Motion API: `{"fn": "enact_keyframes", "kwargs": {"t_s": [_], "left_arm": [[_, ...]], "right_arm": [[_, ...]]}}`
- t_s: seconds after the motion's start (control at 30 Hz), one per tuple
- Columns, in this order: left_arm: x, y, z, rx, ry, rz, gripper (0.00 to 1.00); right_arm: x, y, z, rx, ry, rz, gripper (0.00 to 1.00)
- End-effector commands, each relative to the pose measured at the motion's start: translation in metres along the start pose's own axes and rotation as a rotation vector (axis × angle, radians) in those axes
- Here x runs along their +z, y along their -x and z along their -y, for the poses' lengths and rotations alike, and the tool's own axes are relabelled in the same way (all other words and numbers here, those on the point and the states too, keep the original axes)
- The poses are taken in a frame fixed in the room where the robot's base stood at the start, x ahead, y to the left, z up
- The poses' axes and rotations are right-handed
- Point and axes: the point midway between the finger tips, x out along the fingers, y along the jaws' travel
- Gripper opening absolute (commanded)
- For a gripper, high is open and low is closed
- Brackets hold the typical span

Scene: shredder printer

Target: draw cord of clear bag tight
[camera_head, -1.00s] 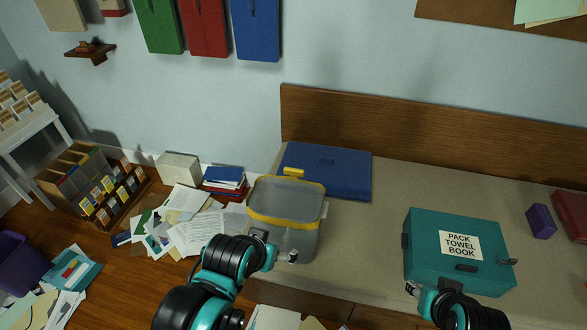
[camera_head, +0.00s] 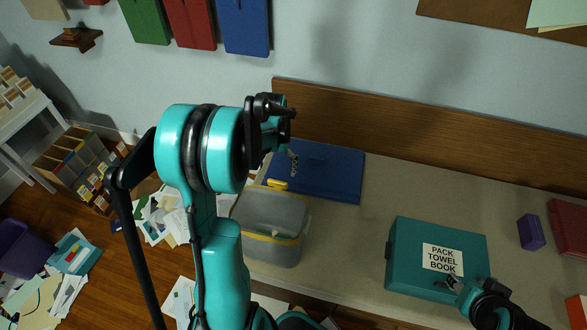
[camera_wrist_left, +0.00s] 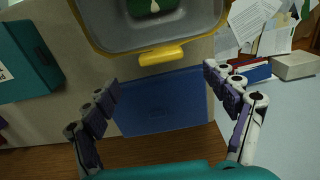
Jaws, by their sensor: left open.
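A grey, box-shaped bag or bin (camera_head: 275,212) with a yellow band around its top stands at the bench's left end; my left arm is beside it. I cannot tell if it is the clear bag. A yellow tab (camera_head: 277,184) sticks out at its back rim and shows in the left wrist view (camera_wrist_left: 161,54). A green item with a white mark (camera_wrist_left: 153,8) lies inside. My left gripper (camera_wrist_left: 160,78) is open and empty, above and behind the tab. My right gripper (camera_head: 452,285) is at the teal box's front; its fingers are too small to judge.
A flat blue case (camera_head: 335,178) lies behind the grey container against the wooden backboard (camera_head: 400,127). The teal box (camera_head: 408,245) labelled "PACK TOWEL BOOK" and a purple block (camera_head: 531,231) stand to the right. Papers cover the floor at left. The bench between container and teal box is clear.

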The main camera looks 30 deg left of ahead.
Motion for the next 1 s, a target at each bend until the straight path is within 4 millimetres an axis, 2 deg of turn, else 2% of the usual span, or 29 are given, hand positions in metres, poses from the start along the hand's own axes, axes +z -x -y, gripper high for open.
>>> {"fn": "enact_keyframes", "kwargs": {"t_s": [0.17,0.4,0.53,0.7,0.93,1.0], "left_arm": [[-0.001,-0.017,0.004,0.002,0.004,0.01,0.85],[-0.001,-0.058,0.003,0.001,0.004,0.008,0.85],[-0.001,-0.073,0.003,0.001,0.004,0.008,0.85],[-0.001,-0.081,0.003,0.001,0.004,0.008,0.85],[-0.001,-0.081,0.003,0.001,0.004,0.008,0.85],[-0.001,-0.081,0.003,0.001,0.004,0.008,0.67]], "right_arm": [[0.003,-0.004,0.0,0.0,0.0,0.0,0.4],[0.012,-0.016,0.0,0.0,0.0,0.0,0.4],[0.015,-0.021,0.0,0.0,0.0,0.0,0.4],[0.016,-0.022,0.0,0.0,0.0,0.0,0.4],[0.016,-0.022,0.0,0.0,0.0,0.0,0.4],[0.016,-0.022,0.0,0.0,0.0,0.0,0.4]]}}
